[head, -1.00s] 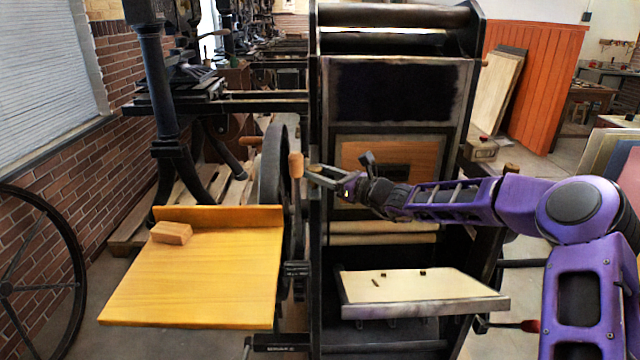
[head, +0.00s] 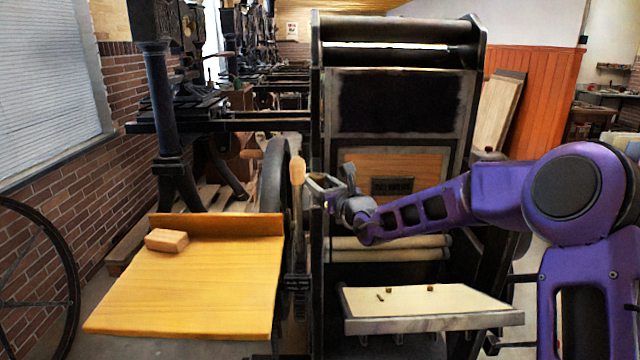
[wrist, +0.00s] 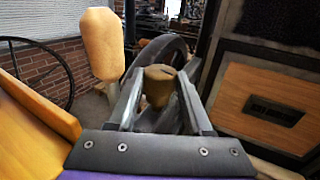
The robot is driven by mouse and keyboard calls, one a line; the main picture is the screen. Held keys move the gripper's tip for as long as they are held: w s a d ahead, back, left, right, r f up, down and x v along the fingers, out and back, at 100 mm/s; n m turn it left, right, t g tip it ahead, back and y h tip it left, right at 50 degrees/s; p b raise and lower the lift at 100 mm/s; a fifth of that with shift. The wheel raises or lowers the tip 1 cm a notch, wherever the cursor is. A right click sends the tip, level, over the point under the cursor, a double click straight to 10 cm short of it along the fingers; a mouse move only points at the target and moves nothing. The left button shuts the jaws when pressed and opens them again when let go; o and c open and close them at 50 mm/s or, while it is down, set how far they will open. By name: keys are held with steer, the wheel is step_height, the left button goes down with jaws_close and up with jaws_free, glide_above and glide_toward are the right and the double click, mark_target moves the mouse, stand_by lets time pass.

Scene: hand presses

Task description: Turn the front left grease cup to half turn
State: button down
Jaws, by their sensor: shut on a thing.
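The front left grease cup (wrist: 158,84) is a small brass-brown cup with a dark mark on its top. In the wrist view it sits between the two fingers of my gripper (wrist: 160,98), which is shut on it. In the head view my gripper (head: 320,184) is at the left side of the press frame, just right of a wooden handle. The fingers largely hide the cup there, so its turn angle cannot be read from that view.
The wooden handle (head: 297,172) stands close to my fingers; it also shows in the wrist view (wrist: 103,45). Behind it is a dark wheel (head: 271,178). A yellow wooden table (head: 190,290) with a small block (head: 166,240) lies left. A pale tray (head: 425,300) is below my arm.

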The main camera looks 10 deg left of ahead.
stand_by(0.5)
steer(key=shift+c, duration=1.6)
jaws_free()
steer(key=shift+n+g+y, duration=0.3)
steer(key=shift+y, duration=0.1)
steer(key=shift+w+d+r+n+g+y+p, duration=0.1)
steer(key=shift+w+r+n+g+y+p, duration=0.05)
steer(key=shift+n+g+y+p, duration=0.85)
steer(key=shift+g, duration=0.3)
steer(key=shift+w+r+n+g+y+p, duration=0.1)
steer(key=shift+n+g+y+p, duration=0.4)
steer(key=shift+p, duration=0.65)
